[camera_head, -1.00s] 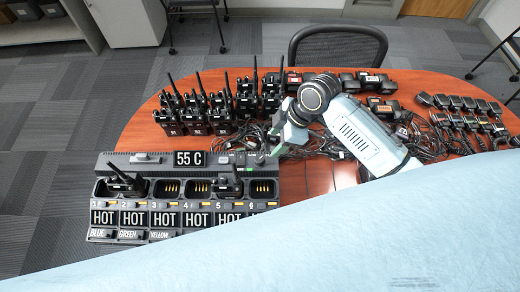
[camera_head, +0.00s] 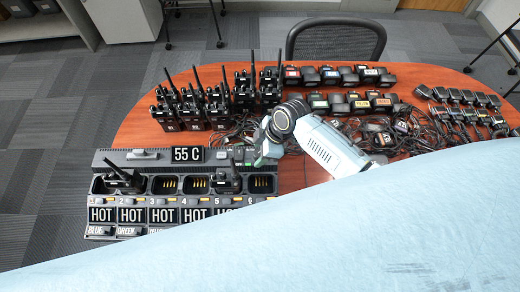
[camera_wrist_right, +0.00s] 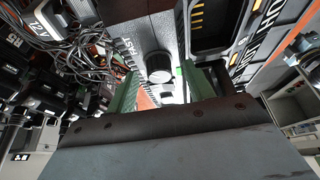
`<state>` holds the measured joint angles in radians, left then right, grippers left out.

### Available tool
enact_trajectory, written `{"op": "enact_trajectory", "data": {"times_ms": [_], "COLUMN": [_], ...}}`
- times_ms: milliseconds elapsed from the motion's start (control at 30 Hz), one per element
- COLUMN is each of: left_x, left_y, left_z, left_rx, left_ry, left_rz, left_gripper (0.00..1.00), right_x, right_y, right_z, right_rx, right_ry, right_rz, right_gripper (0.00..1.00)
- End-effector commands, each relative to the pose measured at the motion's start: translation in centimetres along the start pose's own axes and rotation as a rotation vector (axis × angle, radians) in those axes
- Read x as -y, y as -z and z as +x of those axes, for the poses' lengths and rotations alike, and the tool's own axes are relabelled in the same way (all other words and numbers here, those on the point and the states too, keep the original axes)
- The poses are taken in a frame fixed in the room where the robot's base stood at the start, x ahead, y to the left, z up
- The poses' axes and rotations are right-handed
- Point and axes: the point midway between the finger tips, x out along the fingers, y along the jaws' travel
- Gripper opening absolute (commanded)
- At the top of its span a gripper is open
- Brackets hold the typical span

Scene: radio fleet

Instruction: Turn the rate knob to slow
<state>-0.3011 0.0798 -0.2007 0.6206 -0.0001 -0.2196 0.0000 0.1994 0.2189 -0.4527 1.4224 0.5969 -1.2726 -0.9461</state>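The rate knob (camera_wrist_right: 159,65) is a dark round knob on the grey charger face, with the word FAST beside it in the right wrist view. Its pointer cannot be made out. The charger (camera_head: 118,158) lies on the table at left in the head view, with a 55 C display (camera_head: 187,155). My right gripper (camera_head: 262,153) is at the charger's back right corner. In the wrist view its green fingers (camera_wrist_right: 163,88) are apart, with the knob showing between and beyond them. I cannot tell whether they touch it. My left gripper is not in view.
Two radios (camera_head: 120,178) (camera_head: 228,180) stand in charger slots. Several radios (camera_head: 195,110) stand behind the charger. Tangled cables (camera_head: 235,135) lie close to my right gripper. Battery packs (camera_head: 330,76) and microphones (camera_head: 460,96) fill the right side. A large pale blue surface hides the lower right.

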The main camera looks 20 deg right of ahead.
Motion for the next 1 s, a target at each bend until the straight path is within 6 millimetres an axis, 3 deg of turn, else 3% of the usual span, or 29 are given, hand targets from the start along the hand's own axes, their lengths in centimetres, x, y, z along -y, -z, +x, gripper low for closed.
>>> {"op": "enact_trajectory", "data": {"times_ms": [33,333,667,1000], "left_x": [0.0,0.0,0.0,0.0], "left_y": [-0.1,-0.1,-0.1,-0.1], "left_z": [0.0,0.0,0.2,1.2], "left_rx": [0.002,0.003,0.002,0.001], "left_ry": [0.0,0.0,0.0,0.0], "left_rz": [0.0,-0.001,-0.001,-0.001], "left_gripper": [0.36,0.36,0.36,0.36], "right_x": [0.0,0.0,-0.1,-0.4], "right_y": [0.0,0.0,0.0,0.0], "right_z": [0.0,0.0,0.0,0.1], "right_rx": [0.0,0.0,0.0,0.001], "right_ry": [0.0,0.0,0.02,0.114], "right_rz": [0.0,0.001,-0.05,-0.277], "right_gripper": [0.46,0.09,0.09,0.09]}}
